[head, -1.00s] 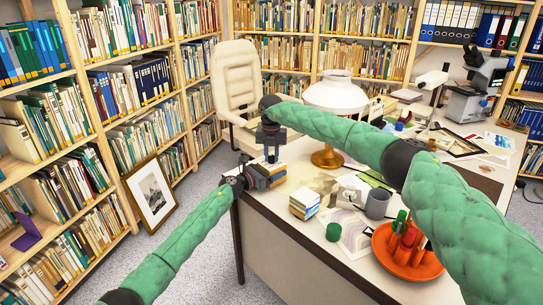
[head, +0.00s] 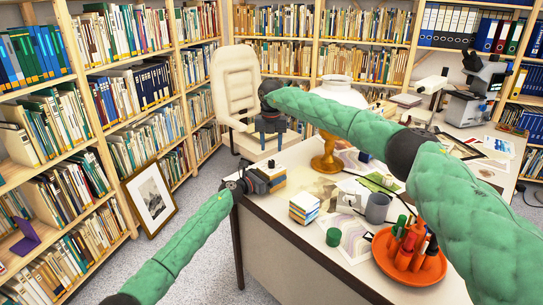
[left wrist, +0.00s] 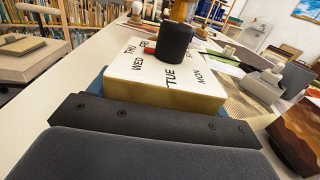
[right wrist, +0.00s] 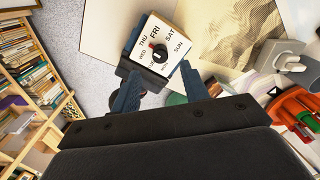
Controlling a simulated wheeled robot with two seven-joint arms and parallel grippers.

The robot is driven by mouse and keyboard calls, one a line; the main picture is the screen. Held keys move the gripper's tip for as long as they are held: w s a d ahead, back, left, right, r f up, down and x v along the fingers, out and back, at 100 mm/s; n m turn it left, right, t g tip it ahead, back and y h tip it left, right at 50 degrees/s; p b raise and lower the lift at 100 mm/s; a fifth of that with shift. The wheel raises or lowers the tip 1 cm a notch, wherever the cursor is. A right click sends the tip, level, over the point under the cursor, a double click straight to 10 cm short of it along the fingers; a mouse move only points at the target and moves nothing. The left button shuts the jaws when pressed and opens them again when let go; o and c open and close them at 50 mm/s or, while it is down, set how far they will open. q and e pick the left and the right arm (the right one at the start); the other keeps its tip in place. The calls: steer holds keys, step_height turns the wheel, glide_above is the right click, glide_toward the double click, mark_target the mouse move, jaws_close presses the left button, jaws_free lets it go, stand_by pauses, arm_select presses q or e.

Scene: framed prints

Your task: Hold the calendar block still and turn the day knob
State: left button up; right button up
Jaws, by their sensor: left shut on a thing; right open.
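The calendar block (head: 274,176) stands at the near left corner of the desk. Its cream top shows day names round a black knob (left wrist: 175,42) in the left wrist view, with a small red mark beside it. The block also shows in the right wrist view (right wrist: 148,36). My left gripper (head: 261,181) is shut on the block from its left side. My right gripper (head: 269,141) is open above the block, its fingers pointing down. In the right wrist view the fingers are spread and the knob (right wrist: 160,53) is clear of them.
A lamp (head: 325,162) is behind. Papers lie across the desktop.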

mark_target(271, 161)
steer(key=shift+r, duration=2.7)
